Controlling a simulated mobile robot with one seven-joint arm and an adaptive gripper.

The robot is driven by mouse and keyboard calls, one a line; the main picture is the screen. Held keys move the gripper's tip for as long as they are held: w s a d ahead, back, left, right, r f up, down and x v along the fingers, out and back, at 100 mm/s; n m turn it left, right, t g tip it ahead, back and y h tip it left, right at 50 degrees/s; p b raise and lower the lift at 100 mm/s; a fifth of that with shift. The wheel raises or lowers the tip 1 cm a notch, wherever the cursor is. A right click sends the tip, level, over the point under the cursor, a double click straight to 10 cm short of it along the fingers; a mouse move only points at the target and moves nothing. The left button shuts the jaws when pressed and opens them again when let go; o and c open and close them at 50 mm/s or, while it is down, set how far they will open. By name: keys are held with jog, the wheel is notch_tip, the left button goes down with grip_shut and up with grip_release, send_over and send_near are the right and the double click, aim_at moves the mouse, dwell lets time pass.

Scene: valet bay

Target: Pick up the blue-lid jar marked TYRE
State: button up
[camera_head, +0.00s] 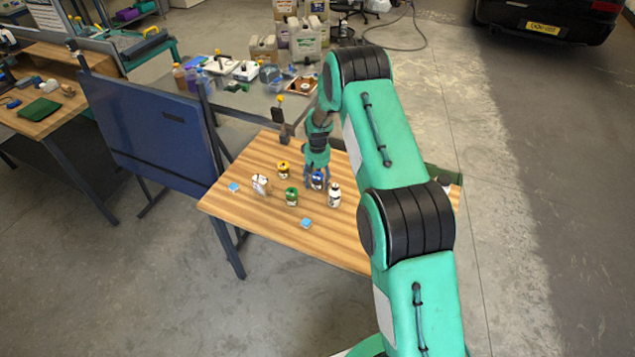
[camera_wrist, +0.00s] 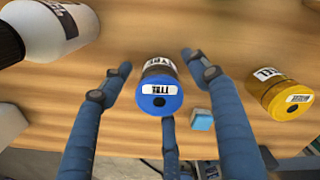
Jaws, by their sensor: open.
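The blue-lid jar (camera_wrist: 160,96) stands on the wooden table. In the wrist view its blue lid carries a white label, and a second label shows on its side; the lettering looks like TYRE on the side. My gripper (camera_wrist: 155,66) is open, with a finger on the left, one on the right and a third below in the picture. The jar lies between the fingers, with gaps visible at left and right. In the head view my gripper (camera_head: 316,176) is down around the blue-lid jar (camera_head: 317,183), partly hiding it.
A white bottle (camera_head: 334,197) stands close right of the jar. A yellow-lid jar (camera_head: 283,171), a green-lid jar (camera_head: 291,197) and a white container (camera_head: 260,185) stand to its left. Small blue blocks (camera_head: 306,223) lie on the table (camera_head: 260,222). The table's front left is clear.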

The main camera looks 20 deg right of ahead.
aim_at(317, 176)
dwell(0.4)
jog(key=c, duration=1.1)
jog(key=shift+c, duration=0.2)
jog(key=shift+r, duration=0.2)
notch_tip(317, 176, up, 10)
jog(key=shift+f+p, duration=0.15)
jog(key=shift+p, duration=0.5)
